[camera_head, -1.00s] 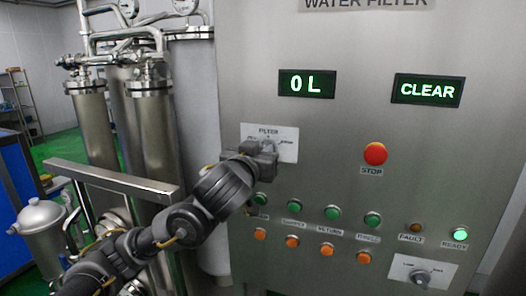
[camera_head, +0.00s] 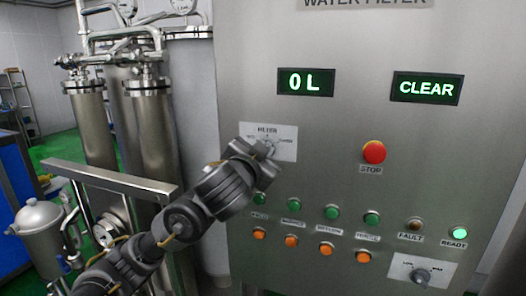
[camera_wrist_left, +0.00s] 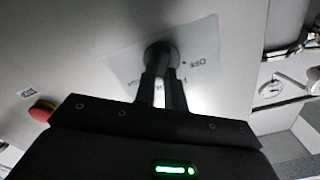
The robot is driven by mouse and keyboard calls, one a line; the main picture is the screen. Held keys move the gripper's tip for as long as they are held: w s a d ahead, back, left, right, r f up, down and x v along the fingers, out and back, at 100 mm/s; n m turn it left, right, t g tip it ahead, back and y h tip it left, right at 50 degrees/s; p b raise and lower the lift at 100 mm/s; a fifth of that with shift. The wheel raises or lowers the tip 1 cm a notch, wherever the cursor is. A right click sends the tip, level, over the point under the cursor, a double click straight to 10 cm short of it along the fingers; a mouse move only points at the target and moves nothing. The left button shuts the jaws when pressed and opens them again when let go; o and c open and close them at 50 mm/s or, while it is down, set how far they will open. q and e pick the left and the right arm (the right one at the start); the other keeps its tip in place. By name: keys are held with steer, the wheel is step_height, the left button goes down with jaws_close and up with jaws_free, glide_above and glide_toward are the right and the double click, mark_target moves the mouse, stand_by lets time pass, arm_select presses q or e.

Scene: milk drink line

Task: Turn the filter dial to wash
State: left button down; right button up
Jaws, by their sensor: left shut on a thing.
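The filter dial's white label plate (camera_head: 285,135) is on the steel panel at its upper left side. My left gripper (camera_head: 264,151) is at this plate and covers most of the dial. In the left wrist view the dark round dial (camera_wrist_left: 160,55) shows on the white plate. The two fingers of my left gripper (camera_wrist_left: 161,80) are shut on the dial there. The dial's exact pointing is hidden by the gripper, and its small label words are blurred. My right gripper is not in view.
The panel carries a "0 L" display (camera_head: 305,82), a "CLEAR" display (camera_head: 426,88), and a red stop button (camera_head: 374,152). Green buttons (camera_head: 331,212) and orange buttons (camera_head: 326,248) sit below the gripper. Another dial (camera_head: 419,275) is at lower right. Steel filter columns (camera_head: 152,135) stand left of the panel.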

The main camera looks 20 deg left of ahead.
arm_select(q)
steer(key=m, duration=0.5)
steer(key=shift+d+f, duration=0.15)
steer(key=shift+m, duration=0.3)
stand_by(0.3)
steer(key=c, duration=1.5)
jaws_free()
steer(key=shift+o, duration=0.2)
steer(key=shift+d, duration=0.1)
